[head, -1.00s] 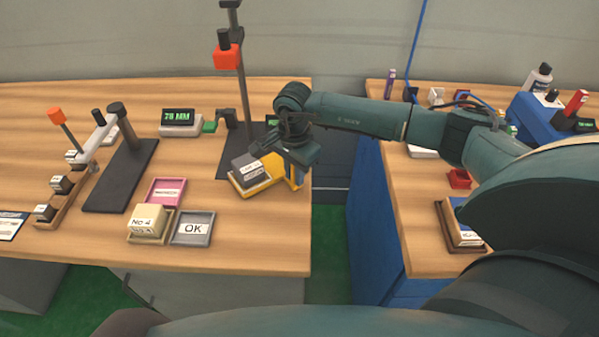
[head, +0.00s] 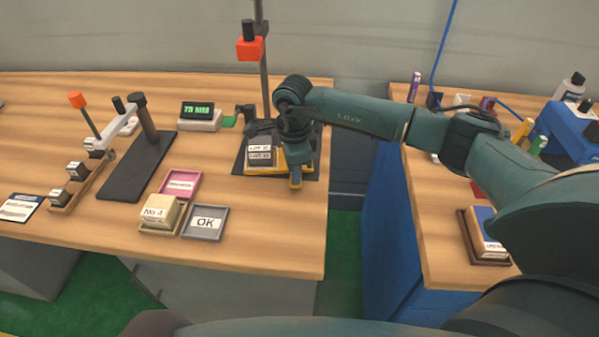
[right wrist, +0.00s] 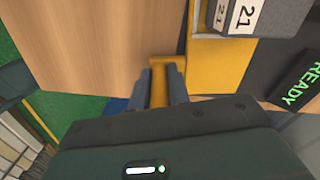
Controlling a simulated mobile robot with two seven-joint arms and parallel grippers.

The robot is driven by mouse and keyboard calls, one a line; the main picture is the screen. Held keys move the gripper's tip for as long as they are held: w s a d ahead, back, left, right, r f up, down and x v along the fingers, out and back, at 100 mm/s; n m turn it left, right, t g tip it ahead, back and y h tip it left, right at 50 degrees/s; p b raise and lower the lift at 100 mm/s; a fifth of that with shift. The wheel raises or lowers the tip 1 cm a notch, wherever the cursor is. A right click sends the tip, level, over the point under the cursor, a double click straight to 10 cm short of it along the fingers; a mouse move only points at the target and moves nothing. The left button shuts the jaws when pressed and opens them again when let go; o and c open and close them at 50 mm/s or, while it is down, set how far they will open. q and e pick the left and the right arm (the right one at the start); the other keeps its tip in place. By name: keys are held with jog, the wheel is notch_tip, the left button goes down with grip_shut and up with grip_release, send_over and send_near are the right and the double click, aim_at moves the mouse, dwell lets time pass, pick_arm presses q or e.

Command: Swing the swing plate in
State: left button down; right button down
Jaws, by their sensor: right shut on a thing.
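The swing plate (head: 265,170) is a yellow plate carrying grey blocks (head: 259,152) with white labels. It sits over the dark base of the post stand (head: 264,75), roughly square to it. My right gripper (head: 295,180) is shut on the plate's yellow handle at its right front corner. In the right wrist view the handle (right wrist: 160,84) is between the two fingers, and the yellow plate (right wrist: 213,66) lies to the right. The arm hides part of the plate's right side and the post's foot. My left gripper is out of view.
A green-lettered display (head: 200,113) stands left of the stand. A lever stand (head: 135,180) with small weights is further left. A pink tray (head: 180,184), a block marked No 4 (head: 160,212) and an OK tray (head: 205,223) lie in front. A gap separates the right blue bench (head: 385,230).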

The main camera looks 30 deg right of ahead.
jog(key=shift+w+a+m+b, duration=0.3)
jog(key=shift+w+m, duration=0.15)
jog(key=shift+m, duration=0.25)
jog(key=shift+w+a+r, duration=0.1)
jog(key=c, duration=1.3)
grip_release()
notch_tip(320, 180, up, 13)
jog(key=shift+r+b, duration=0.1)
jog(key=shift+b, duration=0.35)
